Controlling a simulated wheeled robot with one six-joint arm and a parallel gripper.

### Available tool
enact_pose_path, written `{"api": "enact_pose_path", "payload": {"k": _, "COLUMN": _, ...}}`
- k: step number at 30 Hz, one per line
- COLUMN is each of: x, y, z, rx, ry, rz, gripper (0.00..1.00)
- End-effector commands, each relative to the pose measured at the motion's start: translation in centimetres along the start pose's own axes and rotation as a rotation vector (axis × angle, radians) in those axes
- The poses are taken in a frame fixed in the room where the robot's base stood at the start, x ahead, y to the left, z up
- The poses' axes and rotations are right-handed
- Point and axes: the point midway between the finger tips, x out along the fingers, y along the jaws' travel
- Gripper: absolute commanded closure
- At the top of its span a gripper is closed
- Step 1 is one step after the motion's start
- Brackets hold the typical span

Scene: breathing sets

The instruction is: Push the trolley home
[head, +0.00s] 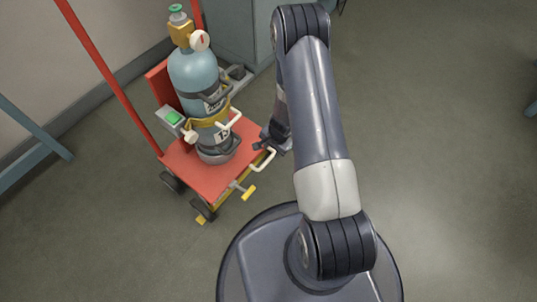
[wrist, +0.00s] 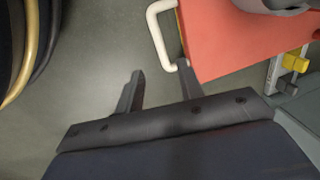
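The trolley (head: 180,160) has a red platform and red upright posts. A blue-grey gas cylinder (head: 194,72) stands upright on it behind a yellow strap. A white loop handle (head: 264,160) sticks out from the platform's near right edge; it also shows in the wrist view (wrist: 153,22). My gripper (head: 270,141) is low beside that edge, partly hidden by my arm.
A grey-green cabinet (head: 228,30) stands behind the trolley, near the wall (head: 100,25). A blue-grey frame (head: 35,130) is at the left. Yellow-tipped pedals (head: 247,193) project at the trolley's near side. Dark and yellow curved shapes (wrist: 28,50) lie at the wrist view's left.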

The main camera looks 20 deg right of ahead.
Motion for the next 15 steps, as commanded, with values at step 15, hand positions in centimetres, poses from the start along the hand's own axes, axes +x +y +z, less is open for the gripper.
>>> {"api": "enact_pose_path", "payload": {"k": 15, "x": 8.9, "y": 0.1, "z": 0.1, "rx": -0.004, "ry": -0.002, "rz": 0.002, "gripper": 0.64}}
